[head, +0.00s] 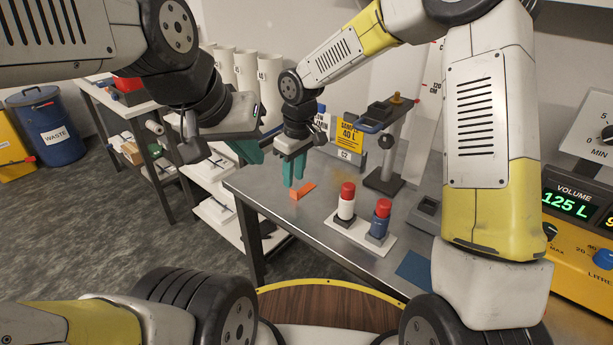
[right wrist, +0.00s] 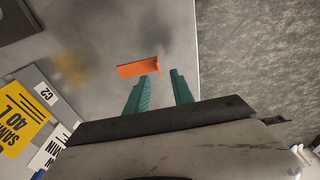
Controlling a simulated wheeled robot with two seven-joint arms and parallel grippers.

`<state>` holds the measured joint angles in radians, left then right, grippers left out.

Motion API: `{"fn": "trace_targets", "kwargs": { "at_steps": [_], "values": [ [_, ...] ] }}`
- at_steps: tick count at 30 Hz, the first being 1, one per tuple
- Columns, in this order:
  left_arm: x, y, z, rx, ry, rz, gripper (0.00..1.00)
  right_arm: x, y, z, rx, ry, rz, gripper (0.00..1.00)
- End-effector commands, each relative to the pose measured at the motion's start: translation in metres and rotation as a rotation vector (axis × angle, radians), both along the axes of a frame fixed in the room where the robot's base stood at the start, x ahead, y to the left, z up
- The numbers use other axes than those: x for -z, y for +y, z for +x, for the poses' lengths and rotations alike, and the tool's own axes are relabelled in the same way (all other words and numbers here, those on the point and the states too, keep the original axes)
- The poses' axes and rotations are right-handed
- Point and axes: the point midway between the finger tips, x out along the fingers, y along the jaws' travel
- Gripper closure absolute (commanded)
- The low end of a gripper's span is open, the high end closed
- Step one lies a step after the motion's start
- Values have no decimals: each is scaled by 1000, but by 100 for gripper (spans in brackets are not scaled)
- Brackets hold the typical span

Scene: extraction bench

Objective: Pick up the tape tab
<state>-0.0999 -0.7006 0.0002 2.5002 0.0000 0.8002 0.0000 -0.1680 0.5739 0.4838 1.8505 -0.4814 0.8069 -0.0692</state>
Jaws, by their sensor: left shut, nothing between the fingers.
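The tape tab is a small orange angled strip (head: 303,190) on the grey bench top, near its left edge. In the right wrist view the orange tab (right wrist: 139,68) lies just past the fingertips, mostly in line with the left-hand finger rather than the gap. My right gripper (head: 293,182) points down beside the tab in the head view. In the right wrist view its teal fingers (right wrist: 163,78) are apart with nothing between them. I cannot tell its exact height over the bench. My left gripper (head: 252,156) is shut and empty, left of the right one and off the bench edge.
A white tray (head: 385,243) holds a red-capped white bottle (head: 346,202) and a red-capped blue bottle (head: 380,218). A stand (head: 385,165) and a yellow sample sign (head: 349,132) are behind. The bench top (head: 255,190) is bare around the tab.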

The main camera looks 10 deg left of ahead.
Motion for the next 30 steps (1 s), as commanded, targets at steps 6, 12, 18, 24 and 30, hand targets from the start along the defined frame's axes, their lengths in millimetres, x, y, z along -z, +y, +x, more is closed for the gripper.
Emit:
{"fn": "trace_targets", "kwargs": {
  "at_steps": [6, 12, 18, 24, 30],
  "values": [
    [0, 0, 0, 0, 0, 0, 100, 31, -2, 2, 0, 4, -2, 71],
    [0, 0, 0, 0, 0, 0, 100, 47, 1, 4, 0, 0, 0, 71],
    [0, 0, 0, 0, 0, 0, 100, 47, 1, 4, 1, 0, 1, 81],
    [0, 0, 0, 0, 0, 0, 100, 47, 1, 4, 1, 0, 0, 100],
    [0, 0, 0, 0, 0, 0, 100, 46, 1, 4, 1, 0, 0, 100]
  ]
}}
